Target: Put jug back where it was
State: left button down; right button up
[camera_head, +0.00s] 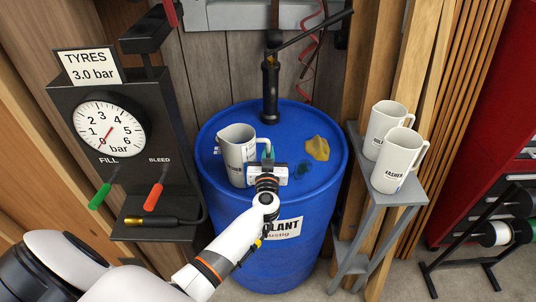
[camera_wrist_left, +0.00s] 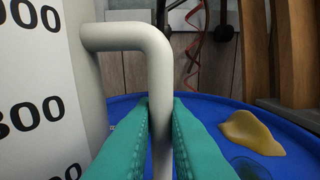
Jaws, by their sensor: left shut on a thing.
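A white jug (camera_head: 234,146) with dark markings is over the top of the blue coolant drum (camera_head: 270,225). My left gripper (camera_head: 267,158) is at the jug's right side, shut on its handle. In the left wrist view, the green fingers (camera_wrist_left: 162,135) close around the lower part of the pale handle (camera_wrist_left: 130,38), and the jug's numbered wall (camera_wrist_left: 35,95) fills the left side. The jug looks upright. I cannot tell whether its base touches the drum top. My right gripper is not in view.
Two white jugs, a rear one (camera_head: 387,125) and a front one (camera_head: 398,162), stand on a grey stand (camera_head: 398,196) at right. A black pump (camera_head: 270,85) rises behind the held jug. A tyre gauge panel (camera_head: 108,125) stands at left.

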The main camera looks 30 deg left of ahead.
pick_arm(q)
jog(key=c, duration=1.8)
grip_release()
jog(key=shift+f, duration=0.1)
jog(key=o, duration=0.3)
jog(key=shift+o, duration=0.2)
jog(key=v, duration=1.2)
